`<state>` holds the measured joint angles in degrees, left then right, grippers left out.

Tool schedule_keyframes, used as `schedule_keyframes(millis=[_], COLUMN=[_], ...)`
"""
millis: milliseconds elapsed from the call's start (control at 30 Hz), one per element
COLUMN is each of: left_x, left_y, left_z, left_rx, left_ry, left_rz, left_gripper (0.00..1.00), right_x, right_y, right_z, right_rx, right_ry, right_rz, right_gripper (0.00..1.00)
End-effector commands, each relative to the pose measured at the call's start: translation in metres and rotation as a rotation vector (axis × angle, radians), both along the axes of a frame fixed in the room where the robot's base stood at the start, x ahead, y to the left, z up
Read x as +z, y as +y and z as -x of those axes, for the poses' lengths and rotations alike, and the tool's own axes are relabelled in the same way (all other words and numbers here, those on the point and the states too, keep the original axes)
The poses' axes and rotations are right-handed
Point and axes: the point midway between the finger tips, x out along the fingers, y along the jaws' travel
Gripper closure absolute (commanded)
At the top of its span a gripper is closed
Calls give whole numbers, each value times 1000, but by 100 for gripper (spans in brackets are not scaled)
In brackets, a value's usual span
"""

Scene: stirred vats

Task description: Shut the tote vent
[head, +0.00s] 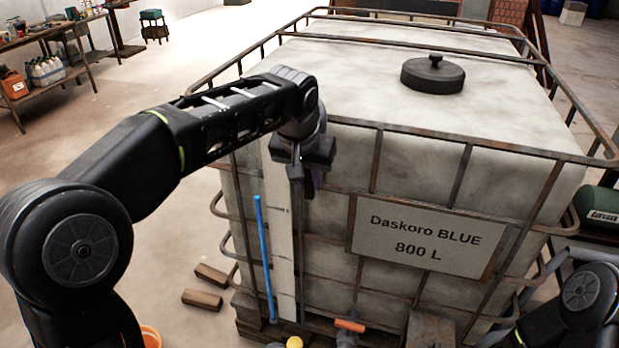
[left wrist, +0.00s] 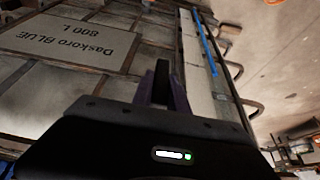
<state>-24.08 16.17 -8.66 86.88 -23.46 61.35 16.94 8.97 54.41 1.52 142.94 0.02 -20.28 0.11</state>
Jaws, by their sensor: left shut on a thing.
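The tote (head: 350,75) is a large pale tank in a rusty bar cage, with a sign (head: 425,238) reading "Daskoro BLUE 800 L". On its top sits a round black cap with a knob (head: 433,75), which looks like the vent; I cannot tell how tightly it sits. My left gripper (head: 313,180) points down at the tote's front, near the upper left cage bars and well apart from the cap. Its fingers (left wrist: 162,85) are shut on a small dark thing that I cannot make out. My right arm shows at the lower right, its gripper out of view.
A blue strip (head: 263,255) runs along a pale vertical panel on the tote's front. An orange-handled fitting (head: 350,326) and a yellow knob (head: 294,343) are low in front. Wooden blocks (head: 202,298) lie on the floor.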

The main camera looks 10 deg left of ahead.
Motion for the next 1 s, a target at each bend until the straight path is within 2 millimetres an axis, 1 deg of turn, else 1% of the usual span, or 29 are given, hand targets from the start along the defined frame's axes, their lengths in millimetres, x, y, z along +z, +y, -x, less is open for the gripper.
schedule_keyframes(millis=[567, 767, 1000], left_x=[0, 0, -1], left_y=[0, -2, -4], left_z=[0, 0, 0], left_rx=[-1, -3, -4], left_ry=[0, -6, -16], left_rz=[-23, -93, -253], left_gripper=[100, 100, 100], right_x=[0, 0, -1], right_y=[0, 0, 0], right_z=[0, 0, 0], right_rx=[0, 0, 0], right_ry=[0, 0, 0], right_rz=[0, 0, 0], right_gripper=[100, 100, 100])
